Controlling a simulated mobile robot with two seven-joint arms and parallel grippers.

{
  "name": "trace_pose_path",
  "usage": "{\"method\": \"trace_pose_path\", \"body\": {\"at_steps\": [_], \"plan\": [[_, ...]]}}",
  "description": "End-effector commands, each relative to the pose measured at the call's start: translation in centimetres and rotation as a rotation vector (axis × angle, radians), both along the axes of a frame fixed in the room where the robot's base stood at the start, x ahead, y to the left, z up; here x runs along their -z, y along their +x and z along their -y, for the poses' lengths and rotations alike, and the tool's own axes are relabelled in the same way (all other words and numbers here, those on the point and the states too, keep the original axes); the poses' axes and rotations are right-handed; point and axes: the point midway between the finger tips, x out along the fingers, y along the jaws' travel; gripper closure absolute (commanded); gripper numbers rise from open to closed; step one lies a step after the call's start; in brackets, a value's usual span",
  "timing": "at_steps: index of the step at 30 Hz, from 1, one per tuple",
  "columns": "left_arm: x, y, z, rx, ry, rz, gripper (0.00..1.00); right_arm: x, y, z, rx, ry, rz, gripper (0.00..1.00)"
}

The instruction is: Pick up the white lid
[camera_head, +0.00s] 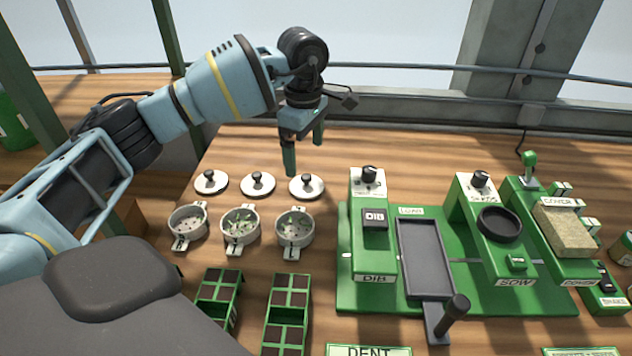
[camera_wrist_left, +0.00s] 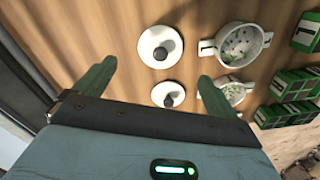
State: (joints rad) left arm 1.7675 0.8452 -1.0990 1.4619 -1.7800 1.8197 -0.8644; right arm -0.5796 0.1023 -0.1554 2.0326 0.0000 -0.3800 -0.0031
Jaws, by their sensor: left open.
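Three round white lids with black knobs lie in a row on the wooden table: the left lid (camera_head: 211,186), the middle lid (camera_head: 257,189) and the right lid (camera_head: 306,191). My left gripper (camera_head: 303,156) is open and empty, pointing down above and just behind the right lid. In the left wrist view, two lids show beyond and between the green fingers (camera_wrist_left: 155,72): an upper lid (camera_wrist_left: 152,46) and a lower lid (camera_wrist_left: 161,92), partly hidden by the gripper body. The fingers touch neither. My right gripper is out of view.
Handled pots stand in front of the lids: left pot (camera_head: 188,238), middle pot (camera_head: 240,242), right pot (camera_head: 294,243). Green seedling trays (camera_head: 288,310) lie nearer. A green seeder station (camera_head: 355,295) fills the table's right side. A rail and window ledge run behind.

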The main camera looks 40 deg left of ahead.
Motion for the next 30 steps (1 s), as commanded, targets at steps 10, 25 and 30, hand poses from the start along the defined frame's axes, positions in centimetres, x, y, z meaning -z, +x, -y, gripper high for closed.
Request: {"method": "trace_pose_path", "body": {"at_steps": [10, 25, 30], "plan": [[2.5, 0.0, 0.0, 0.000, 0.000, -0.001, 0.04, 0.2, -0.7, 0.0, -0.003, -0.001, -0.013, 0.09], [7.1, 0.1, 0.0, 0.001, -0.001, -0.001, 0.04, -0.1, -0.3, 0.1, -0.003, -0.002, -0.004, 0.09], [7.7, 0.2, 0.0, 0.001, -0.002, 0.000, 0.04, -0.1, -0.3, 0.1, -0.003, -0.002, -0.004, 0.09]]}}
